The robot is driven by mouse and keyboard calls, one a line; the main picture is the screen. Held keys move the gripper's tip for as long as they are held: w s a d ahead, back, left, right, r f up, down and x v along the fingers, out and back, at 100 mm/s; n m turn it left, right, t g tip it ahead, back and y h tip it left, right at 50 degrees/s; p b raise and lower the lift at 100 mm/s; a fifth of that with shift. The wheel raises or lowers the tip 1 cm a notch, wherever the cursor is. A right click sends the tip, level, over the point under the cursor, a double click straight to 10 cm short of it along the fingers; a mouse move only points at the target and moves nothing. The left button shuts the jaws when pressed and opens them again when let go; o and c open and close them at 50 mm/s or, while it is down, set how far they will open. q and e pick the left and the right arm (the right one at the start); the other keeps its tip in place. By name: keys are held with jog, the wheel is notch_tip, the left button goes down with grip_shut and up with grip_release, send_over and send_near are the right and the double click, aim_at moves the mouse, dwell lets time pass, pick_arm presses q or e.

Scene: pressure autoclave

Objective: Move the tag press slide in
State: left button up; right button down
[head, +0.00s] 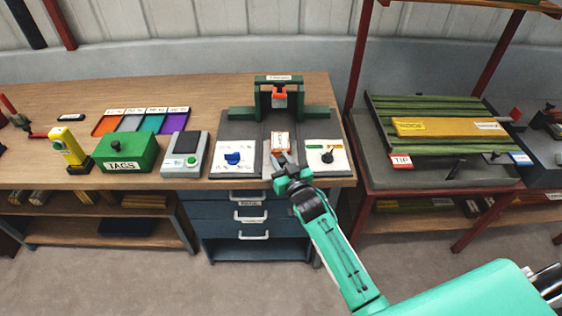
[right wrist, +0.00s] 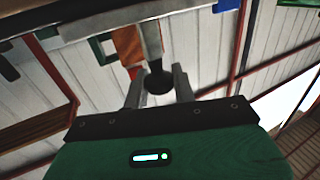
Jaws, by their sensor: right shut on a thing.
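The tag press (head: 238,114) stands at the right end of the wooden bench, with a green frame and an orange head (head: 280,95). Its slide (head: 280,141) lies in the channel in front of the frame, showing a small orange and white block on top. My right gripper (head: 282,168) is at the front end of the slide, near the bench edge. In the right wrist view its fingers are shut on a dark round knob (right wrist: 158,82), which I take as the slide's knob. The knob is hidden in the head view. My left gripper is not in view.
A panel with a blue knob (head: 233,158) and one with a black knob (head: 326,157) flank the channel closely. A grey device (head: 184,156), a green TAGS box (head: 126,154) and a yellow tool (head: 68,148) stand left. A red-framed rack (head: 358,50) rises at right.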

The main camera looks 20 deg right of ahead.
aim_at(282, 147)
jog(key=w, duration=0.2)
jog(key=w+d+b, duration=0.1)
jog(key=w, duration=0.2)
jog(key=w+d+b, duration=0.1)
jog(key=w, duration=0.1)
jog(key=shift+w+d, duration=0.1)
jog(key=shift+w, duration=0.15)
jog(key=c, duration=1.2)
grip_release()
jog(key=shift+s+f, duration=0.15)
jog(key=shift+s, duration=0.45)
jog(key=s, duration=0.4)
jog(key=s+d+b, duration=0.1)
jog(key=s, duration=0.3)
jog(key=s+b, duration=0.1)
jog(key=s, duration=0.3)
jog(key=shift+s+d, duration=0.25)
jog(key=shift+s, duration=0.05)
jog(key=shift+o, duration=0.2)
